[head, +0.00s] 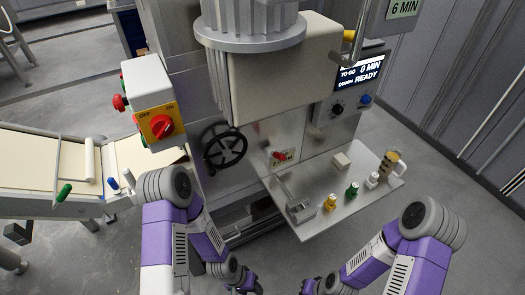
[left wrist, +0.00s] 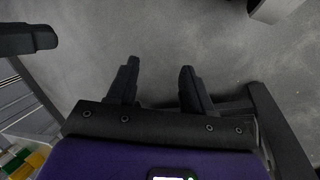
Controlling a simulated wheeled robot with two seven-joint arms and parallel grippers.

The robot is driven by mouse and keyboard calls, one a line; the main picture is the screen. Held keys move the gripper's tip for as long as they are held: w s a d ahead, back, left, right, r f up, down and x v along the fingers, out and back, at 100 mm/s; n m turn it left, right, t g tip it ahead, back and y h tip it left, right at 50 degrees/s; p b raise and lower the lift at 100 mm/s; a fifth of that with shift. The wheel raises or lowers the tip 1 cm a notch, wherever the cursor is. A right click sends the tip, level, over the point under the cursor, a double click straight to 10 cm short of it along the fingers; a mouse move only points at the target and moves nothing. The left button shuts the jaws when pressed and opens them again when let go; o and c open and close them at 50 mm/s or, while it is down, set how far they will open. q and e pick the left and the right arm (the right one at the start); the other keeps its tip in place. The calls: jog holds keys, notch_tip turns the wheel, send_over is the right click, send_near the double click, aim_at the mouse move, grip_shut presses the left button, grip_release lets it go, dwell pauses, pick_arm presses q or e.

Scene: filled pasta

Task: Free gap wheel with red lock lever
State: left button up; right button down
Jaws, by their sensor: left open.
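The gap wheel, a black spoked handwheel (head: 225,147), is on the front of the grey machine, left of centre. The red lock lever (head: 279,155) sits on a small plate to the right of the wheel. My left gripper (head: 245,284) is low at the bottom edge of the head view, well below the wheel and lever and touching neither. In the left wrist view its two dark fingers (left wrist: 158,85) stand apart with only grey floor between them. My right gripper (head: 312,287) is partly cut off at the bottom edge; its jaws are too unclear to read.
A metal shelf (head: 318,218) juts out at the right, holding small yellow, green and white bottles and a jug (head: 389,165). A yellow switch box with a red knob (head: 160,124) hangs at upper left. A conveyor (head: 30,165) stands at left.

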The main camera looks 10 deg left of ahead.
aim_at(278, 153)
pick_arm(q)
jog(key=w+a+r+m+t+y+p, duration=0.25)
jog(key=w+r+m+y+p, duration=0.25)
jog(key=w+m+y, duration=0.5)
jog(key=w+a+r+m+t+y+p, duration=0.1)
jog(key=w+a+r+m+y+p, duration=0.4)
jog(key=m, duration=0.8)
jog(key=w+d+r+m+t+h+p, duration=0.1)
jog(key=w+d+r+m+t+p, duration=0.1)
jog(key=w+d+r+m+t, duration=1.2)
jog(key=w+r+n, duration=0.1)
jog(key=w, duration=0.1)
jog(key=w+a+r+n+g, duration=0.1)
jog(key=w+r+n, duration=0.1)
jog(key=w, duration=0.1)
jog(key=w+a+r+n+b, duration=0.1)
jog(key=w+n, duration=0.1)
jog(key=shift+w+a+r+h, duration=0.1)
jog(key=shift+w+r+h, duration=0.05)
jog(key=shift+w+h, duration=0.15)
jog(key=shift+w+a, duration=0.25)
jog(key=shift+w, duration=0.1)
jog(key=shift+c, duration=0.2)
